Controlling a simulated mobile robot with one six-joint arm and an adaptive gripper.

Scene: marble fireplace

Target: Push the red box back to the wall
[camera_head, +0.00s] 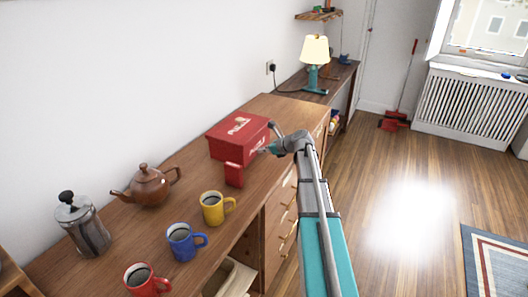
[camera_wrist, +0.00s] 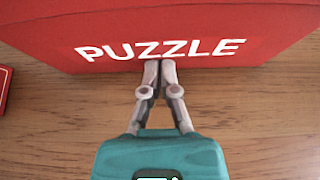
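The red box (camera_head: 237,136) lies on the wooden dresser top, close to the white wall behind it; I cannot tell whether its back touches the wall. In the wrist view the red box (camera_wrist: 200,38) fills the top, with "PUZZLE" in white on its front face. My gripper (camera_wrist: 159,66) has its two fingertips together with nothing visible between them. The fingertips are at the lower edge of the box's front face, touching or almost touching it. In the head view my gripper (camera_head: 266,150) is at the front right of the box.
A small red box (camera_head: 234,175) stands just in front of the large one. A lamp (camera_head: 315,60) stands beyond, on the farther desk.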

